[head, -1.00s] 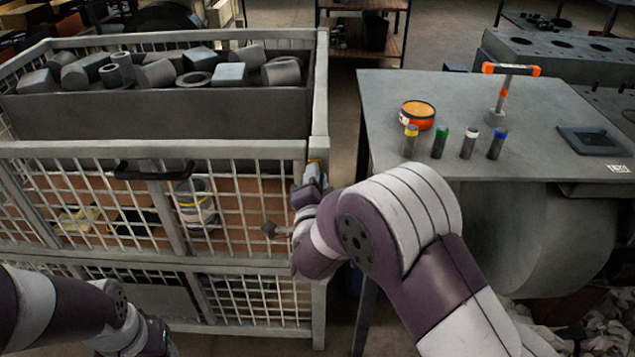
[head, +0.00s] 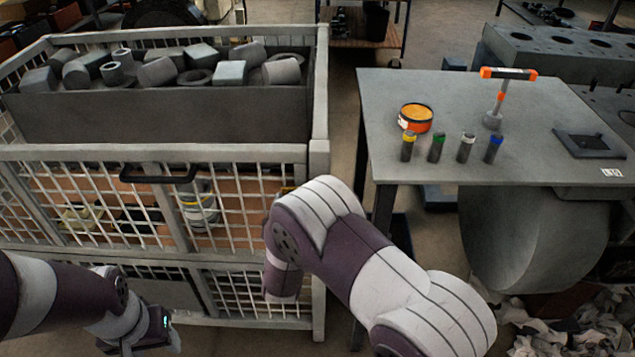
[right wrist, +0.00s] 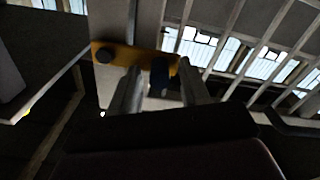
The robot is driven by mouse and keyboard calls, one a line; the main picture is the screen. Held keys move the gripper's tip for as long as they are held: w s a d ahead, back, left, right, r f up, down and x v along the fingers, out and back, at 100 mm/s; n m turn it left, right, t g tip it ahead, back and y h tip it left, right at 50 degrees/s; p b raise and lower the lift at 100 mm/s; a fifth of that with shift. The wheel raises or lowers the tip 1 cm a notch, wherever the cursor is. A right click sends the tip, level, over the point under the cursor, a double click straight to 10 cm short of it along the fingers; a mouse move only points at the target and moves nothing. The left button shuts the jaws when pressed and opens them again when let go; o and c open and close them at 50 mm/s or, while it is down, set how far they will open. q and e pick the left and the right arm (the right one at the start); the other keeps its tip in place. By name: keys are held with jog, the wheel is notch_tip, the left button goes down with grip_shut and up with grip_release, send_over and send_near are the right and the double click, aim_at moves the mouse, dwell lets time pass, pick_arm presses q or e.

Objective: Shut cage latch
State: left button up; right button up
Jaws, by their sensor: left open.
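The mesh cage (head: 318,120) stands at the left, its front gate (head: 150,152) in line with the right post and carrying a black handle (head: 158,174). The yellow latch plate (right wrist: 135,56) shows in the right wrist view on a pale post, with dark bolts. A dark blue-black pin or knob (right wrist: 160,76) hangs at the plate. My right gripper (right wrist: 160,92) has its fingers apart, one on each side of the knob, with gaps visible. In the head view my right forearm hides this gripper and most of the latch. My left gripper (head: 168,335) is open, low in front of the cage.
Metal parts (head: 158,70) fill the cage's upper bin. A narrow floor gap separates cage and table.

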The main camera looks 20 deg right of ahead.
jog(key=shift+f, duration=0.1)
dwell(0.3)
jog(key=shift+s, duration=0.15)
jog(key=p+v, duration=0.1)
jog(key=v, duration=0.5)
jog(key=shift+s+p, duration=0.35)
